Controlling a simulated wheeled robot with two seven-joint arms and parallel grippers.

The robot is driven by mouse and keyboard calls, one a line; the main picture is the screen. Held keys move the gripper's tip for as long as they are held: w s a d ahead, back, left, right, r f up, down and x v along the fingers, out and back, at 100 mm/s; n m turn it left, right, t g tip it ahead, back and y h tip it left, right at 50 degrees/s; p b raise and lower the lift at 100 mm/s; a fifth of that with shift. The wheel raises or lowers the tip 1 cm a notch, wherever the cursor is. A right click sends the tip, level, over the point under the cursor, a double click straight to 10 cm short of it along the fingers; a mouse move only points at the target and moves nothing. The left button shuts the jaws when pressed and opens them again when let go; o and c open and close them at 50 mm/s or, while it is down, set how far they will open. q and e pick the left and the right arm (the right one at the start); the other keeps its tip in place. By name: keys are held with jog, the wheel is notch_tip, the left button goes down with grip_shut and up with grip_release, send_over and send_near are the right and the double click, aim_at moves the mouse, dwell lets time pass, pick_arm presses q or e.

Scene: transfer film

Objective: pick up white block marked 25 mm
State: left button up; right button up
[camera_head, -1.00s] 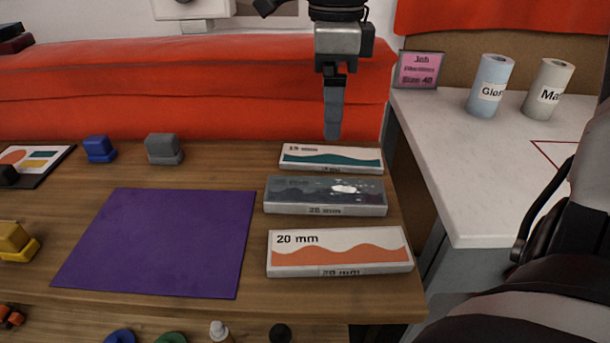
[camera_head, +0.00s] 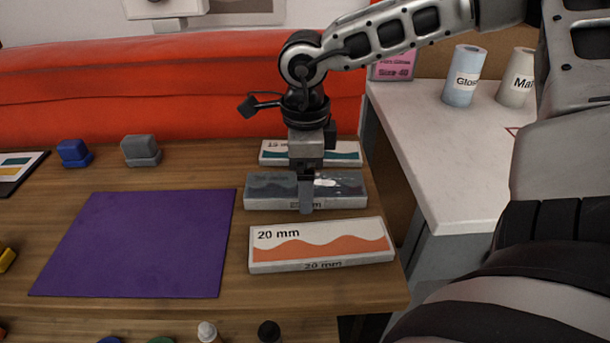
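The block with a dark grey wave print (camera_head: 345,190) is the middle of three long blocks on the wooden table. Its front label is partly covered by my gripper, so I cannot fully read the number. My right gripper (camera_head: 305,195) comes down from above with its fingers in front of the middle of this block. I see the fingers edge-on, so I cannot tell their gap or whether they touch the block. My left gripper is not in view.
A 20 mm block with an orange wave (camera_head: 320,246) lies nearer, and a teal-wave block (camera_head: 345,153) lies behind. A purple mat (camera_head: 135,243) is at left. Grey (camera_head: 141,150) and blue (camera_head: 74,153) blocks stand behind it. A white counter (camera_head: 450,170) is at right.

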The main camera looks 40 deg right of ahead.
jog(key=shift+f, duration=0.35)
jog(key=c, duration=1.1)
jog(key=shift+c, duration=0.2)
jog(key=shift+r, duration=0.15)
